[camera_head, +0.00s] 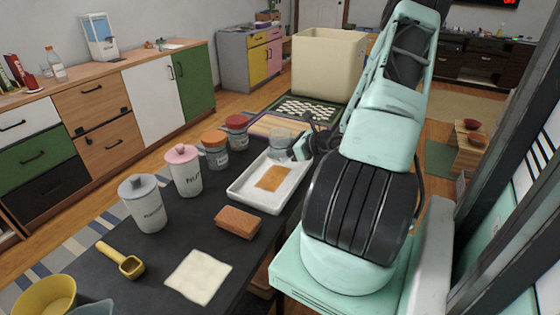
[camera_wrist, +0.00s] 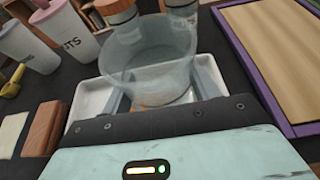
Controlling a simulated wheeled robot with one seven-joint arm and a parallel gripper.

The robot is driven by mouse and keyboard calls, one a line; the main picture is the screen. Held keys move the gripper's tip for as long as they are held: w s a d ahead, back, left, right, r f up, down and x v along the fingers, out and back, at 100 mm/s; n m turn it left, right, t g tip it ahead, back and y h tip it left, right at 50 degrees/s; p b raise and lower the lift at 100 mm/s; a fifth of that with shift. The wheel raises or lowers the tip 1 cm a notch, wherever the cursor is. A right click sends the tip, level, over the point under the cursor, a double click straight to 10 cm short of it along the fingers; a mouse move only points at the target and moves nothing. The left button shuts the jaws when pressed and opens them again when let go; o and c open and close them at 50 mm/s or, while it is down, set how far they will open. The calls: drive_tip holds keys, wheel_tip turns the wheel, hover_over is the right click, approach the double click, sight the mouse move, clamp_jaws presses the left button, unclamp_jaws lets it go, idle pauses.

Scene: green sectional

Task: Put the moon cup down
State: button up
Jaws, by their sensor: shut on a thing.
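The moon cup seems to be the translucent grey cup (camera_head: 281,138) at the tray's far end in the head view. It fills the middle of the wrist view (camera_wrist: 150,60). My gripper (camera_head: 297,149) is shut on it from the right side, and the cup looks upright. The white tray (camera_head: 240,196) lies below it on the dark table, with an orange-brown square (camera_head: 271,178) in it. I cannot tell whether the cup's bottom touches the tray. No moon mark shows on the cup.
Jars with orange (camera_head: 214,152) and red (camera_head: 237,133) lids stand close left of the cup. Pink-lidded (camera_head: 184,172) and grey-lidded (camera_head: 145,205) canisters stand farther left. A brown block (camera_head: 238,222), cream cloth (camera_head: 199,277) and yellow scoop (camera_head: 122,260) lie nearer. A purple-edged board (camera_wrist: 283,60) lies right in the wrist view.

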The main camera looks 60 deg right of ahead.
drive_tip(key=shift+f, duration=2)
drive_tip(key=shift+f, duration=0.15)
drive_tip(key=o, duration=1)
drive_tip(key=shift+o, duration=0.2)
drive_tip(key=shift+r, duration=0.3)
drive_tip(key=a+v, duration=0.1)
drive_tip(key=v, duration=1.1)
drive_tip(key=shift+d+b, duration=0.3)
drive_tip(key=shift+d, duration=0.15)
